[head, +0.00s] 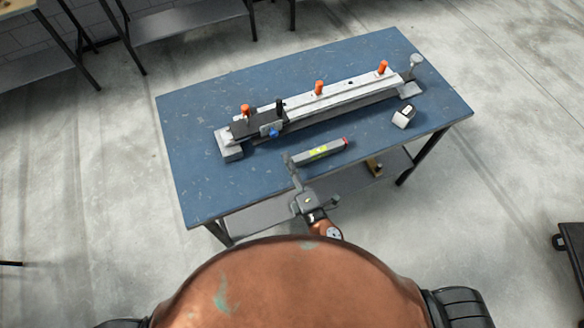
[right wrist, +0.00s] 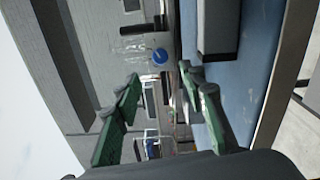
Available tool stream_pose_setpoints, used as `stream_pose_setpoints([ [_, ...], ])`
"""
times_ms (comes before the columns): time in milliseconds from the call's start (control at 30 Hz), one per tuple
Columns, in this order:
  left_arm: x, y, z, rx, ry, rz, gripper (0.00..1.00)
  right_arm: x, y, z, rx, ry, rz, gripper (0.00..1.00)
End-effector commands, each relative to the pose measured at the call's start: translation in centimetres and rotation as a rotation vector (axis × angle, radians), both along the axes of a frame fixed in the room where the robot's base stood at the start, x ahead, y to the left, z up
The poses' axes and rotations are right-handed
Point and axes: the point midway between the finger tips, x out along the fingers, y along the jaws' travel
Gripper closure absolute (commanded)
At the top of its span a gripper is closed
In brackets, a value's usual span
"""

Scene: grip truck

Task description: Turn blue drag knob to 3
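The blue knob (head: 274,132) sits on the front side of the left part of a long metal rail fixture (head: 340,95) on the blue table. Its scale is too small to read. My right gripper (head: 290,160) is in front of the knob, near the table's front edge, apart from it. In the right wrist view, my right gripper (right wrist: 160,80) is open, with green fingers apart and nothing between their pads. A round blue disc (right wrist: 160,55) shows beyond the fingertips; I cannot tell whether it is the knob. My left gripper is not in view.
A grey bar with a yellow label (head: 318,151) lies just right of my right gripper. A small white and black block (head: 403,116) stands on the right of the blue table (head: 200,190). Orange pegs (head: 319,87) stand up from the rail. The table's left front is clear.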

Motion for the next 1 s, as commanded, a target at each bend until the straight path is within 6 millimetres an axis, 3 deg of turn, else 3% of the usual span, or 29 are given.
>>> stream_pose_setpoints([
  [233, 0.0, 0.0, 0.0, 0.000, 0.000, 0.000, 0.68, -1.8, -0.6, 0.0, 0.000, 0.001, -0.001, 0.62],
  [833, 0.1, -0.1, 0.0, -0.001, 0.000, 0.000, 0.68, -1.9, -0.7, 0.0, 0.001, 0.001, -0.002, 0.62],
  [933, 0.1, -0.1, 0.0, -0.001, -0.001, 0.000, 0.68, -1.7, -2.0, -0.2, 0.026, 0.021, -0.034, 0.62],
  [1000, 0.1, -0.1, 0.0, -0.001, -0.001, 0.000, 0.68, -1.4, -4.3, -0.7, 0.073, 0.058, -0.091, 0.62],
])
